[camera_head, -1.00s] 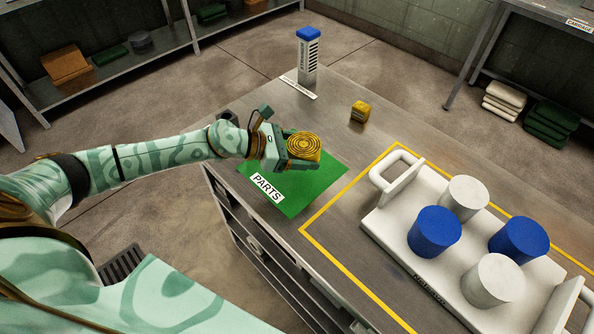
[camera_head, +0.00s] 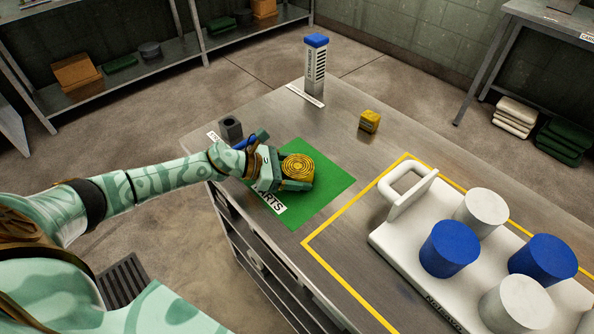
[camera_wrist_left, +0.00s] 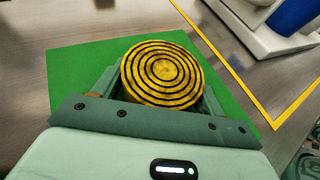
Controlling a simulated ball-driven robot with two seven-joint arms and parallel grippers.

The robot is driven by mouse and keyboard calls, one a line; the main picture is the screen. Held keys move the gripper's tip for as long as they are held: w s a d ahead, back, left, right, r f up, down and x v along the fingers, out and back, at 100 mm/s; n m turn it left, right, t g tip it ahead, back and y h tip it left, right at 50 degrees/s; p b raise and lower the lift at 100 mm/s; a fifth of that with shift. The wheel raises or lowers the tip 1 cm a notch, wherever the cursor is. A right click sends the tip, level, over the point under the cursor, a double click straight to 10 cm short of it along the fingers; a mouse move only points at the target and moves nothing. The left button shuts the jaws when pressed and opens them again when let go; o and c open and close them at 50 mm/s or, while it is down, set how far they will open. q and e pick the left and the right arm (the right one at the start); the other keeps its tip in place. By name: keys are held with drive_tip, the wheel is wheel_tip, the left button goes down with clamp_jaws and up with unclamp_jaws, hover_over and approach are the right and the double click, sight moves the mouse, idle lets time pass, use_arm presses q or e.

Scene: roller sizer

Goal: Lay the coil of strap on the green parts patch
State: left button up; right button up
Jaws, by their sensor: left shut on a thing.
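The coil of strap (camera_head: 298,166) is a round yellow disc with dark spiral rings. My left gripper (camera_head: 294,174) is shut on it, with a finger on each side. The coil is over the green parts patch (camera_head: 325,190); I cannot tell whether it touches the patch. In the left wrist view the coil (camera_wrist_left: 162,70) sits between the fingers, with the green patch (camera_wrist_left: 75,75) around it. The gripper hides part of the patch and of its PARTS label (camera_head: 268,200). My right gripper is not in view.
A white tray (camera_head: 405,226) with blue and white cylinders stands at the right inside a yellow line. A small yellow block (camera_head: 370,121) and a blue-topped post (camera_head: 315,65) stand towards the back. A dark grey holder (camera_head: 231,128) is by the left edge.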

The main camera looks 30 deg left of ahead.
use_arm(q)
drive_tip(key=o, duration=1)
drive_tip(key=shift+f, duration=0.1)
drive_tip(key=shift+s+a+r+p, duration=0.15)
drive_tip(key=shift+a+r+p, duration=0.1)
drive_tip(key=shift+r+p, duration=0.1)
drive_tip(key=v, duration=1.1)
drive_tip(key=shift+s+a+r+p, duration=0.1)
drive_tip(key=shift+s+p, duration=0.05)
drive_tip(key=shift+p, duration=0.25)
